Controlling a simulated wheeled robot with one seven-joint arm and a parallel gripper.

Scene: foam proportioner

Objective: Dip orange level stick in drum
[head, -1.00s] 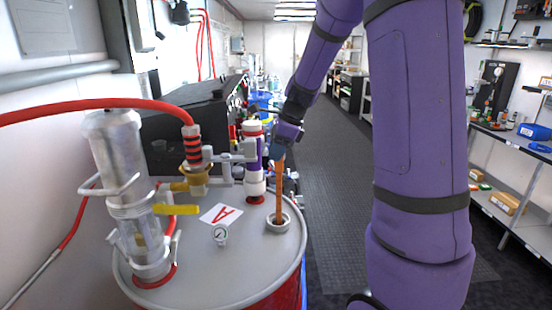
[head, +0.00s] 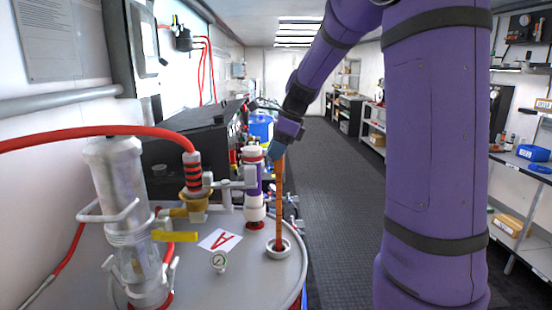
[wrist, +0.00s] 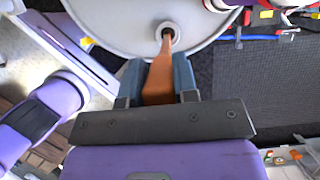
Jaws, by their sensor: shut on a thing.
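The orange level stick (head: 279,205) stands nearly upright, its lower end inside the round opening (head: 286,252) on the drum top. My gripper (head: 277,150) is shut on the stick's upper end, above the drum (head: 190,262). In the wrist view, the blue fingers (wrist: 158,80) close on both sides of the orange stick (wrist: 162,68), which runs into the ringed opening (wrist: 174,32) of the drum (wrist: 120,22). The stick's lower tip is hidden inside the drum.
A red hose (head: 80,133) crosses at left. The dark floor (head: 335,190) right of the drum is clear.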

